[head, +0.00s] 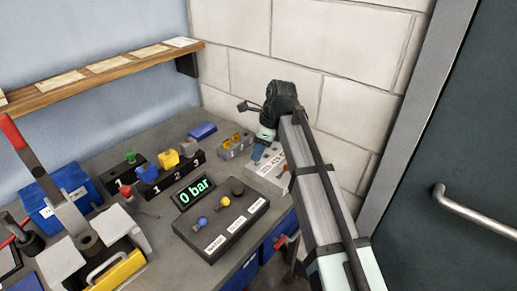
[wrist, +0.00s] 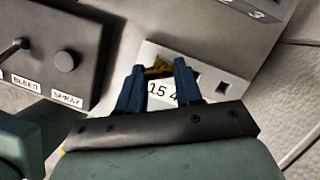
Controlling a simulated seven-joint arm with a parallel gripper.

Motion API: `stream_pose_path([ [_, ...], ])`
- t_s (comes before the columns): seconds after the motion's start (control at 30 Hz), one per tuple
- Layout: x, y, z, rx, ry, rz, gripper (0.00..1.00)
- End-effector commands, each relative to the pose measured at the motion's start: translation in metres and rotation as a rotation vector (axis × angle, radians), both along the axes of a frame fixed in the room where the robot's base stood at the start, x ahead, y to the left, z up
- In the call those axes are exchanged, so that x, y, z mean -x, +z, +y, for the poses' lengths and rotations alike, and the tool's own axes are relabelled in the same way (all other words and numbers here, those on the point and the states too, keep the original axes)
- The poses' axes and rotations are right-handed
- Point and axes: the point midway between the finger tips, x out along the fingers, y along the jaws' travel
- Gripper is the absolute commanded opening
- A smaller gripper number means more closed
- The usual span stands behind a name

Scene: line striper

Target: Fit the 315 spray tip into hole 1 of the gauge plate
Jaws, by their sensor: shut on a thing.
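My gripper (wrist: 157,75) is shut, with its two dark blue fingers around a small amber-brown piece (wrist: 158,69), likely the spray tip. Most of that piece is hidden by the fingers. A white label reading "15 4" shows between the fingers, its ends hidden; I cannot tell how the tip sits relative to the surface below. In the head view my gripper (head: 258,155) is low over the back of the bench, at the left end of a pale grey plate (head: 270,177), likely the gauge plate. Hole 1 cannot be made out.
A grey rack (head: 234,146) with amber tips stands just left of my gripper. A control box with knobs (head: 222,228) is in front, its BLEED and SPRAY labels readable in the wrist view. A pressure display (head: 194,191) reads 0 bar. The block wall is close behind.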

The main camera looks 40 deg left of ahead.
Motion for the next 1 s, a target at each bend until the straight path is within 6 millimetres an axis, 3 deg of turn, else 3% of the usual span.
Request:
stream_pose_path([
  [1.0,0.0,-0.02,0.0,0.0,0.0,0.0,0.08],
])
